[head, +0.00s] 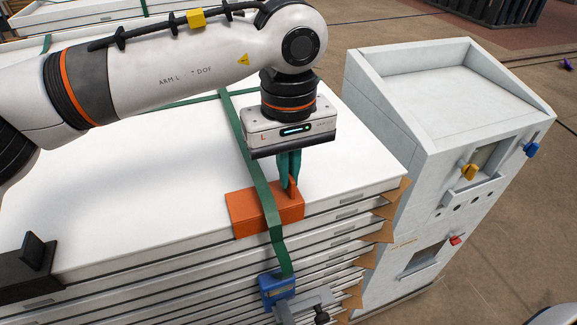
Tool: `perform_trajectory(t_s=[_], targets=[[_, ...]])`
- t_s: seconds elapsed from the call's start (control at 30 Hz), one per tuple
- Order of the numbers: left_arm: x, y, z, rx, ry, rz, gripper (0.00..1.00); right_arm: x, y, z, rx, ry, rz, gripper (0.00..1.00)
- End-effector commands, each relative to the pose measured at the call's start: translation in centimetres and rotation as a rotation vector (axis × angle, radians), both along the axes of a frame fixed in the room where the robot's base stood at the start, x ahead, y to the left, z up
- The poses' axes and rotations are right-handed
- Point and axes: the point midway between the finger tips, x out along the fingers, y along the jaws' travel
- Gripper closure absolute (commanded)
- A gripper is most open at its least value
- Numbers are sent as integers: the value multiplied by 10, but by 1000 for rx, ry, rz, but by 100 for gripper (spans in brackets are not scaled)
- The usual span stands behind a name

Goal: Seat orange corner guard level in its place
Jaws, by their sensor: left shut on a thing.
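The orange corner guard (243,212) sits at the front top edge of a stack of white panels (130,195). A small orange fin stands up from it. My left gripper (290,184) points down from above, its teal fingers shut on this fin. A green strap (257,165) crosses the panel top, runs over the guard and hangs down the front to a blue ratchet buckle (277,289). The strap and fingers hide part of the guard. I cannot tell whether the guard lies fully flat on the edge. My right gripper is not in view.
A grey-white cabinet (385,130) with yellow, blue and red knobs stands close to the right of the stack. Brown corner pieces (392,198) stick out along the stack's right side. A dark block (35,262) is at the left front edge. The panel top is mostly clear.

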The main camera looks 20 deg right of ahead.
Motion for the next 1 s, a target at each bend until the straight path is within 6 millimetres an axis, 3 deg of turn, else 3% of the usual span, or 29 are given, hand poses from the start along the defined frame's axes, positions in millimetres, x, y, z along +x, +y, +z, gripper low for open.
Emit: perform_trajectory(t_s=[0.93, 1.0], targets=[[0, 0, -4, 0, 0, 0, 100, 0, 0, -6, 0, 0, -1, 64], [0, 0, -4, 0, 0, 0, 83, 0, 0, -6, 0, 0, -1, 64]])
